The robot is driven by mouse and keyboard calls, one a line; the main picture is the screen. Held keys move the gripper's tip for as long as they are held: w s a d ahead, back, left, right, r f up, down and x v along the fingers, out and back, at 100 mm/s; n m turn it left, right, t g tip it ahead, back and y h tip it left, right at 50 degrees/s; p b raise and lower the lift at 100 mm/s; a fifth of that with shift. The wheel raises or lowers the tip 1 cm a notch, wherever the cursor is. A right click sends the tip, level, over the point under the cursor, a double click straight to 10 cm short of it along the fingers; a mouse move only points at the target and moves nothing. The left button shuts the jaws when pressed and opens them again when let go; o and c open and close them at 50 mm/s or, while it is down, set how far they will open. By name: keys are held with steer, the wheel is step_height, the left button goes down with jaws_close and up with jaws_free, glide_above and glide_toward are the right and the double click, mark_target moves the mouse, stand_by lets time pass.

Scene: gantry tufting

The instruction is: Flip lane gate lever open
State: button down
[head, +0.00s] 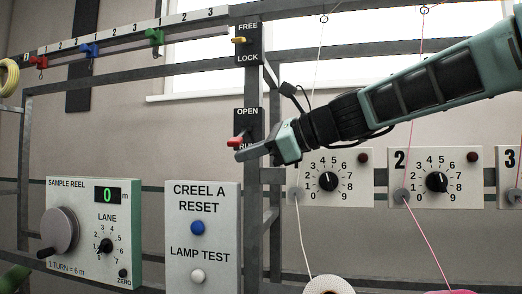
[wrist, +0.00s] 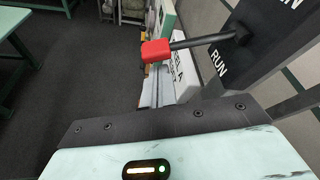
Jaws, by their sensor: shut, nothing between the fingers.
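The lane gate lever with a red grip (head: 237,141) sticks out of a dark plate (head: 247,122) marked OPEN at the top and RUN below. Its grip sits low on the plate, close to the RUN label. In the wrist view the red grip (wrist: 156,50) ends a dark rod that comes out of the plate. My gripper (head: 244,154) is shut and empty, just below the red grip. In the wrist view my gripper (wrist: 165,112) fills the bottom, and the lever lies just past its front edge. I cannot tell whether they touch.
A yellow lever (head: 239,40) on a FREE/LOCK plate is above on the same post. A grey post (head: 254,190) runs below the plate. The CREEL A RESET panel (head: 202,235) and sample reel box (head: 120,260) stand lower left. Numbered dial panels (head: 335,190) are to the right.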

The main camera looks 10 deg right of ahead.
mark_target(247, 131)
steer(key=shift+s+r, duration=0.15)
steer(key=shift+r, duration=0.3)
steer(key=shift+a+r+p, duration=0.1)
steer(key=shift+p, duration=0.25)
steer(key=shift+s+a+r+m+g+p, duration=0.1)
steer(key=shift+s+r+m+g+p, duration=0.2)
steer(key=shift+r+p, duration=0.7)
steer(key=shift+s+a+r+m+g+p, duration=0.1)
steer(key=shift+r+m+p, duration=0.45)
steer(key=shift+p, duration=0.75)
steer(key=shift+s+r+m+g+p, duration=0.25)
steer(key=shift+r+p, duration=0.65)
steer(key=shift+p, duration=0.25)
steer(key=shift+r, duration=0.1)
steer(key=shift+r+p, duration=0.7)
steer(key=shift+p, duration=0.05)
